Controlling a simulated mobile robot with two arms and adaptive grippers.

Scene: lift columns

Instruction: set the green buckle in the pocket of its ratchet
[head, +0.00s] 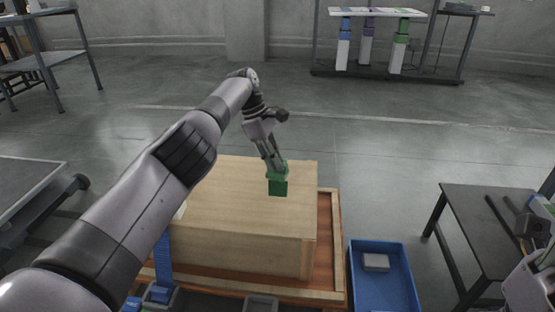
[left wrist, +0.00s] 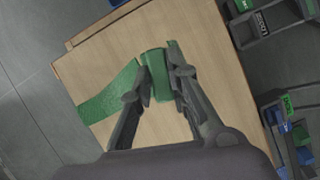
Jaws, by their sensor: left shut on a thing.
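My left gripper (head: 277,172) is shut on the green buckle (head: 278,187) and holds it over the top of a pale wooden box (head: 230,195). In the left wrist view the green buckle (left wrist: 158,75) sits between the two fingers (left wrist: 160,85). A green strap (left wrist: 108,98) lies to its left and passes behind the left finger. A dark ratchet with a green label (left wrist: 262,22) shows at the upper right, and another ratchet (left wrist: 288,125) with blue and green parts lies below it; which one belongs to the buckle is unclear. My right gripper (head: 528,222) is at the right edge, its fingers unclear.
The box stands on a wooden pallet (head: 328,240). A blue strap (head: 163,258) hangs at its front left, above a ratchet (head: 160,297). Another ratchet (head: 262,303) is at the front. A blue bin (head: 408,280) holds a grey block. A dark table (head: 485,215) stands at the right.

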